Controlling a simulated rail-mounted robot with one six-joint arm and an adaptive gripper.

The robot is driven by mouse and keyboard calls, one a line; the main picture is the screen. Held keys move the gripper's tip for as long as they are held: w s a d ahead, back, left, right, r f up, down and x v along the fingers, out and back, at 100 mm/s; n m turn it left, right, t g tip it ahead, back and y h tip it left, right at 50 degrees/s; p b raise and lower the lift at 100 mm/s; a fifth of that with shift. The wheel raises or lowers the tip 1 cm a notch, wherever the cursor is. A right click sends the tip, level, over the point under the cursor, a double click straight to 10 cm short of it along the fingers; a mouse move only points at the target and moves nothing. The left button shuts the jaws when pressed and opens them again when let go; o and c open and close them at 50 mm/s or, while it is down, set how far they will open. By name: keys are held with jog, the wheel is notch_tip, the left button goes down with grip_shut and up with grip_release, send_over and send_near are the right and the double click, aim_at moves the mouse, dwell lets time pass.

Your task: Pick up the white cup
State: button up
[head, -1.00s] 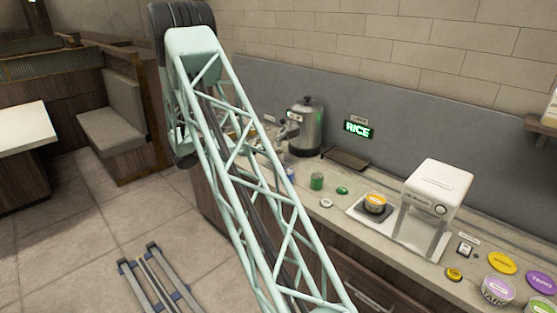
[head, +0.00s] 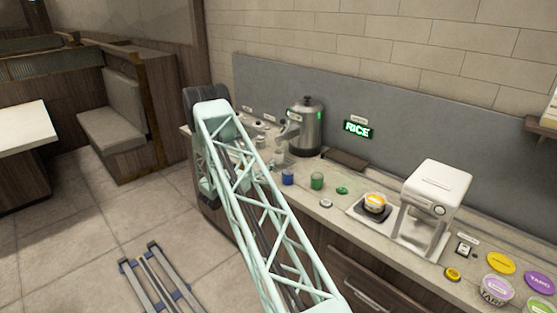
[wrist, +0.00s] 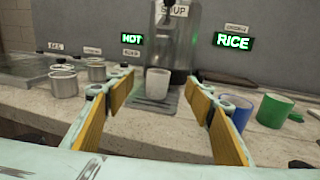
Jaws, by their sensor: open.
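The white cup (wrist: 157,84) stands upright on the grey drip tray (wrist: 170,105) of the soup dispenser, in the wrist view. My gripper (wrist: 160,93) is open, with orange-padded fingers on either side of the view. The cup shows in the gap between the fingertips, a little beyond them, and nothing is held. In the head view my arm hides much of this area and I cannot make out the cup clearly.
The steel soup dispenser (head: 305,127) stands behind the cup. A blue cup (wrist: 243,112) and a green cup (wrist: 272,110) are to the right, near my right finger. Metal canisters (wrist: 64,82) stand to the left. A white machine (head: 437,195) is farther right along the counter.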

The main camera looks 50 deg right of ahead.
jog(key=shift+w+d+f, duration=0.1)
jog(key=shift+d+f, duration=0.15)
jog(key=shift+f, duration=0.45)
jog(key=shift+d, duration=0.1)
send_near(279, 152)
jog(key=shift+s+d+r, duration=0.25)
jog(key=shift+d+r, duration=0.05)
jog(key=shift+d, duration=0.35)
jog(key=shift+s+d+r, duration=0.25)
jog(key=shift+d+r, duration=0.05)
jog(key=shift+d, duration=0.4)
jog(key=shift+d, duration=0.1)
jog(key=shift+d, duration=2.45)
jog(key=c, duration=1.1)
jog(key=shift+r, duration=0.15)
